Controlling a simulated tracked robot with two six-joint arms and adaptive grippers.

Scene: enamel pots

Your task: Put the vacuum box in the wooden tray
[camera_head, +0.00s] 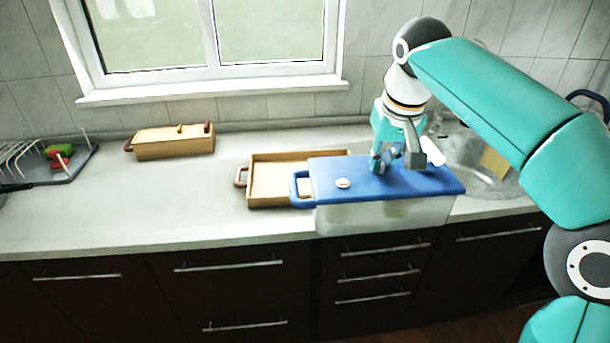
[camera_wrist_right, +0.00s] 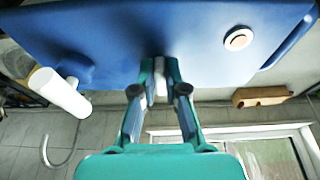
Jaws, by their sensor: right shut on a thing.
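The vacuum box has a blue lid (camera_head: 385,180) with a round white button, a blue handle at its left end and a pale, translucent body (camera_head: 385,215). My right gripper (camera_head: 385,163) is over the lid, shut on the box; in the right wrist view its fingers (camera_wrist_right: 160,88) meet at the blue lid (camera_wrist_right: 130,45). The box appears level and overlaps the counter's front edge in the head view; I cannot tell how high it is. The wooden tray (camera_head: 268,184) is behind and to the left, partly hidden by the box. My left gripper is not in view.
A closed wooden box (camera_head: 174,144) stands at the back left of the counter. A dish rack (camera_head: 55,165) is at the far left. A sink (camera_head: 485,180) and white tap (camera_head: 432,150) are at the right. The left-middle counter (camera_head: 120,205) is clear.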

